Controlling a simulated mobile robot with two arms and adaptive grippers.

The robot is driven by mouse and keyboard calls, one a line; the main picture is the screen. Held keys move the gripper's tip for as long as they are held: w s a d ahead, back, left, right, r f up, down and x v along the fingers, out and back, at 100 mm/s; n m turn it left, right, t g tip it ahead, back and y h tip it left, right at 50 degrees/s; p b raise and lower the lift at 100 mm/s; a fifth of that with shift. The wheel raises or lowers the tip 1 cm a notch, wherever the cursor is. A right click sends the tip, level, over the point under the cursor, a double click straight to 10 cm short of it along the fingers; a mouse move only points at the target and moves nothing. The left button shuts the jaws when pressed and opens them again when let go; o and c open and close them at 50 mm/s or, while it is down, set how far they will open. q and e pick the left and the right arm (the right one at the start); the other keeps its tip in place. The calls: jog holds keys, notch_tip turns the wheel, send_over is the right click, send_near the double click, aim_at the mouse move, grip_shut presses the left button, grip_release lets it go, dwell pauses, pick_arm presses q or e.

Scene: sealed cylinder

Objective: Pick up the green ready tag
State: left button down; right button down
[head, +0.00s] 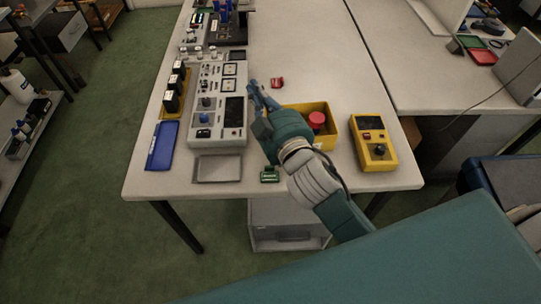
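The green ready tag (270,175) lies on the white table near its front edge, right of the grey tray. It appears as a small green piece with a pale marking. The finger gap is too small to judge. My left gripper is not in view.
A yellow bin (327,136) with a red-capped item (317,121) is partly hidden by my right arm. A yellow handheld device (374,143), a grey instrument panel (219,105), a grey tray (217,169), a blue folder (162,146) and a red tag (277,83) are nearby.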

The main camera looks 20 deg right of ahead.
jog(key=a+r+n+t+y, duration=0.2)
jog(key=a+r+n+y, duration=0.75)
jog(key=a+r, duration=0.4)
jog(key=s+a+n+g+y, duration=0.8)
jog(key=a+n+g+y, duration=0.3)
jog(key=n, duration=0.3)
jog(key=n+g+h, duration=0.5)
jog(key=g+h, duration=0.4)
jog(key=h, duration=1.3)
send_near(270, 174)
jog(key=w+d+r, duration=0.2)
jog(key=w, duration=0.2)
jog(key=shift+m, duration=0.25)
jog(key=f, duration=0.3)
jog(key=f+p, duration=0.1)
jog(key=f, duration=0.2)
jog(key=f+p, duration=0.1)
jog(key=f, duration=0.2)
jog(key=shift+s+a, duration=0.15)
jog(key=shift+a, duration=0.15)
jog(key=shift+f+p, duration=0.3)
jog(key=shift+f, duration=0.05)
